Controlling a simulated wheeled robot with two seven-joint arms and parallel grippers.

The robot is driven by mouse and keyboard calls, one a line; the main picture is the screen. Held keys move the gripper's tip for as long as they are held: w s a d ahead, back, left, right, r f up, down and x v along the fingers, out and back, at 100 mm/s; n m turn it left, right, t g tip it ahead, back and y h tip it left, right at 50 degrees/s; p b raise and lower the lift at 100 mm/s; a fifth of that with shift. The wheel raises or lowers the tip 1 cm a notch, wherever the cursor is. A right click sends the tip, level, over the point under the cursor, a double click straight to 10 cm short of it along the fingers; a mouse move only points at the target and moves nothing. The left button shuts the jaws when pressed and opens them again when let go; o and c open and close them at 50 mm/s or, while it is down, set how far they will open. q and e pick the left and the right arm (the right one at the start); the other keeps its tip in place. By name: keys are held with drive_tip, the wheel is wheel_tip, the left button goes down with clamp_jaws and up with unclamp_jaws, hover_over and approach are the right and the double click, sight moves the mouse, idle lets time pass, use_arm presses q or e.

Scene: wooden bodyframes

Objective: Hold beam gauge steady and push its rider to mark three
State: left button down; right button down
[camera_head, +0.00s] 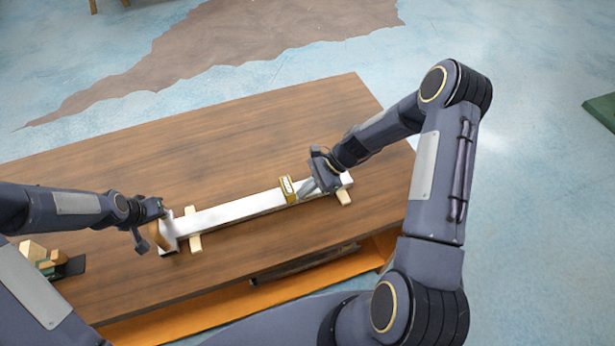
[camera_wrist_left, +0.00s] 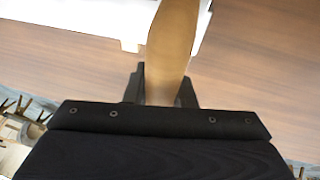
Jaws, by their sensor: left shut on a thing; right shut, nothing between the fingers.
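The beam gauge (camera_head: 238,210) is a long white bar lying across the wooden table on light wooden feet. Its rider (camera_head: 288,189), a small yellow-brown block with a pale marked face, sits on the bar right of its middle. My left gripper (camera_head: 150,229) is shut on the wooden handle (camera_wrist_left: 171,45) at the beam's left end; the handle rises between the fingers in the left wrist view. My right gripper (camera_head: 309,186) is shut and empty, close to the right side of the rider; whether it touches is unclear. I cannot read the marks on the bar.
The wooden table (camera_head: 220,130) is clear behind the beam. Several wooden pieces and a dark-and-green object (camera_head: 52,260) lie at the table's left. An orange lower shelf (camera_head: 300,291) with a dark item shows under the front edge. A green object (camera_head: 602,108) is far right.

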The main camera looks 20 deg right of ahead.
use_arm(q)
drive_tip(key=shift+d, duration=0.1)
use_arm(e)
drive_tip(key=shift+a, duration=0.15)
drive_tip(key=d, duration=0.4)
drive_tip(key=shift+d, duration=0.15)
drive_tip(key=v, duration=1)
use_arm(q)
drive_tip(key=c, duration=1.1)
unclamp_jaws()
drive_tip(key=v, duration=1.2)
